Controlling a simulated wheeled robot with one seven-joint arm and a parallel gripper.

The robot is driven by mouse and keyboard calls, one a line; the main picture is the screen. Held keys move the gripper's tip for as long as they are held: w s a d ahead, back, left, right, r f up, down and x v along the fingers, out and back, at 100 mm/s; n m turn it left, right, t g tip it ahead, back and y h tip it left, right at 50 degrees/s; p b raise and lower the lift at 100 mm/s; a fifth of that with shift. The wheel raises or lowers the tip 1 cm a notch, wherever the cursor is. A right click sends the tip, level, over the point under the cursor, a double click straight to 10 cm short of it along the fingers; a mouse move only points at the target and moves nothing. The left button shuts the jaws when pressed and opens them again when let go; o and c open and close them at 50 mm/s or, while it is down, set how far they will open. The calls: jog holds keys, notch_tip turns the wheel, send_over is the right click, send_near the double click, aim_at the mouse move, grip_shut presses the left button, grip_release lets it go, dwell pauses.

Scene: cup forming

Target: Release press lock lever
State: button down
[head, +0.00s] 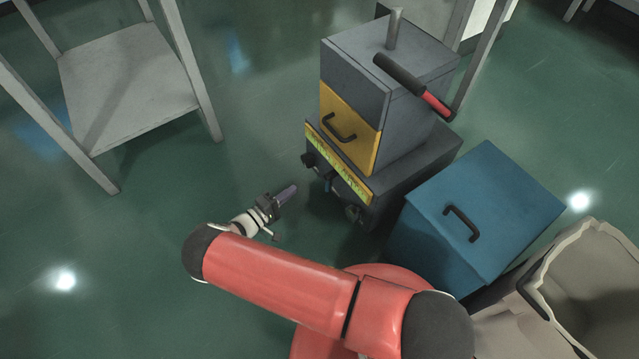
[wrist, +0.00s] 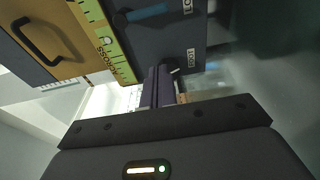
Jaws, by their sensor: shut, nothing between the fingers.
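The press (head: 345,60) is a grey box with a yellow door, standing on a dark base (head: 400,175). A red-and-black handle (head: 415,85) sticks out at its upper right. A small blue lever (head: 327,184) is on the base's front, below a yellow-green scale strip; a blue lever also shows in the wrist view (wrist: 146,12). Which part is the lock lever I cannot tell for sure. My gripper (head: 293,188) is shut and empty, in front of the base and left of the blue lever, apparently apart from it. In the wrist view the fingers (wrist: 160,75) point at the dark front panel.
Black knobs (head: 308,160) and (head: 353,213) stick out from the base's front. A blue box (head: 490,200) with a black handle stands right of the press, with an open beige bin (head: 590,270) beyond. A grey table (head: 125,80) is at left. The green floor between is clear.

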aim_at(327, 185)
jog(key=x, duration=0.9)
jog(key=shift+w+d, duration=0.15)
jog(key=shift+d, duration=0.05)
jog(key=shift+d+r+p, duration=0.1)
jog(key=shift+d+p, duration=0.25)
jog(key=shift+p, duration=0.1)
jog(key=shift+s+d, duration=0.3)
jog(key=shift+s, duration=0.55)
jog(key=shift+s+d, duration=0.3)
jog(key=shift+s, duration=0.5)
